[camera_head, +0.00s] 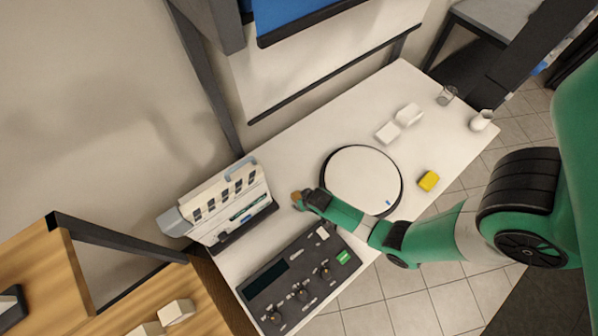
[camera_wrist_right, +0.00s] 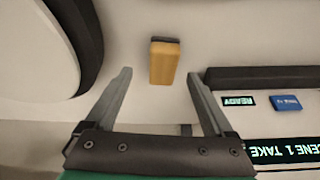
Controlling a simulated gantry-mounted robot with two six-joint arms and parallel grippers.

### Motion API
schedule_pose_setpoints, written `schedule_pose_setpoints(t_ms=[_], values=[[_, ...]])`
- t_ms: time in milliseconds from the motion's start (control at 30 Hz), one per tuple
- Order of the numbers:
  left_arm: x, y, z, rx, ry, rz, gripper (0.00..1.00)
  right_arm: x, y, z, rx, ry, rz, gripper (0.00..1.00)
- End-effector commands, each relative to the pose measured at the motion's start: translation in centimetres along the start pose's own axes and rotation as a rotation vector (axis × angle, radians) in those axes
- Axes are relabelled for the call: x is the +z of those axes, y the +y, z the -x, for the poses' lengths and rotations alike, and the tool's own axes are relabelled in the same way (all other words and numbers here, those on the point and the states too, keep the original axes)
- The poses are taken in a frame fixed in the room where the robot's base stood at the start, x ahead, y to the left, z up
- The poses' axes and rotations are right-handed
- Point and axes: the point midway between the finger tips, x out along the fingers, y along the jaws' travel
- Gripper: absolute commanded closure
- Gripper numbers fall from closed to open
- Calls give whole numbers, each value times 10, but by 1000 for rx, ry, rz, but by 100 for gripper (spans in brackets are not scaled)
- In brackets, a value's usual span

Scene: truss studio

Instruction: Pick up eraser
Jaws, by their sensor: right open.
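The eraser is a tan-brown block with a dark strip along one end. In the right wrist view the eraser (camera_wrist_right: 164,64) lies on the white table, ahead of and between the fingertips of my right gripper (camera_wrist_right: 159,76). The fingers are apart and empty, with clear space on both sides of the eraser. In the head view the eraser (camera_head: 296,196) is a small brown patch at the tip of my right gripper (camera_head: 303,199), which partly hides it. My left gripper is not in view.
A round white disc with a dark rim (camera_head: 362,180) lies beside my right arm. A white slotted stand (camera_head: 222,200) and a dark knob panel (camera_head: 290,283) are close by. A yellow block (camera_head: 428,181), white boxes (camera_head: 388,132), a glass (camera_head: 446,95) and a white jug (camera_head: 481,120) stand farther right.

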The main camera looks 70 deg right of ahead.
Motion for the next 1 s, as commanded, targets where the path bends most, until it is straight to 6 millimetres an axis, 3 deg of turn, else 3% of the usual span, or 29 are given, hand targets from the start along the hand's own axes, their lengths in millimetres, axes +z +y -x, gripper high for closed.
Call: schedule_pose_setpoints(t_ms=[133, 400, 667, 1000], values=[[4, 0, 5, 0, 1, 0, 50, -1, -1, -7, 0, 1, 0, 12], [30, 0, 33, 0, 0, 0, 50, -3, -4, -50, 1, -1, 0, 12], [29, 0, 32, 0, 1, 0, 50, -5, -4, -50, -1, 0, 1, 12], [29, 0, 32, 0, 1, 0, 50, -5, -4, -50, 0, 0, 1, 70]])
